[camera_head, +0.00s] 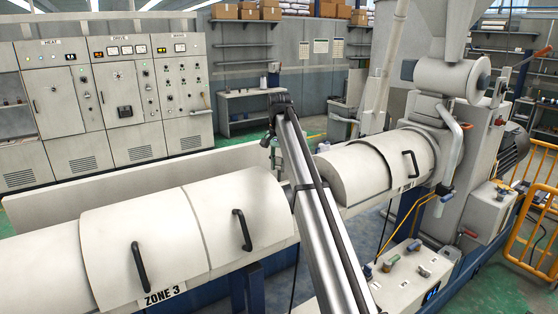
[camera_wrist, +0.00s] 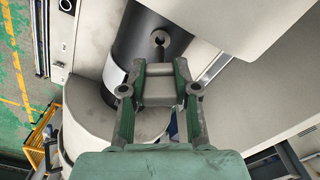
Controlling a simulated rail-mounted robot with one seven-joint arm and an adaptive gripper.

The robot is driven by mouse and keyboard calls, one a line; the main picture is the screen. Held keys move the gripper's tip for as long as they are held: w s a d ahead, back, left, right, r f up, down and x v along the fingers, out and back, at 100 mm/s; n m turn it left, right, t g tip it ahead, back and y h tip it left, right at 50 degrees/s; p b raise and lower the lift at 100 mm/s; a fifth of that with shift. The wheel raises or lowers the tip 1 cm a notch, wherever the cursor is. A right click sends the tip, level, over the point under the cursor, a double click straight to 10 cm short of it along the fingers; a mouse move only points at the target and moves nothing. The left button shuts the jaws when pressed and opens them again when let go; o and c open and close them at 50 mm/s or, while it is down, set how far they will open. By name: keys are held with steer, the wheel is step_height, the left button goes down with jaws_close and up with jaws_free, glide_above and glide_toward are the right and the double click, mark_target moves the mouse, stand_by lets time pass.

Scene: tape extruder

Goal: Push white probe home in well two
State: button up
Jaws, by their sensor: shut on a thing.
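In the wrist view my gripper (camera_wrist: 159,88) has its green links and grey fingers over a dark barrel section (camera_wrist: 139,40) between pale covers. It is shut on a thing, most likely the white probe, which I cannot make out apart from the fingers. A round well (camera_wrist: 159,38) shows in the dark barrel just beyond the fingertips. I see no number at it, and how deep the probe sits cannot be told. In the head view the gripper is hidden and my arm crosses the gap between the barrel covers.
The zone 3 cover (camera_head: 140,240) with black handles lies left of my arm, another cover (camera_head: 375,165) right of it. Grey cabinets (camera_head: 105,100) line the back left.

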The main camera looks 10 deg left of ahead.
steer(key=shift+f, duration=0.7)
steer(key=shift+p, duration=0.3)
stand_by(1.3)
steer(key=shift+f+b, duration=0.75)
steer(key=shift+f, duration=2.4)
steer(key=o, duration=1.1)
step_height(320, 180, up, 12)
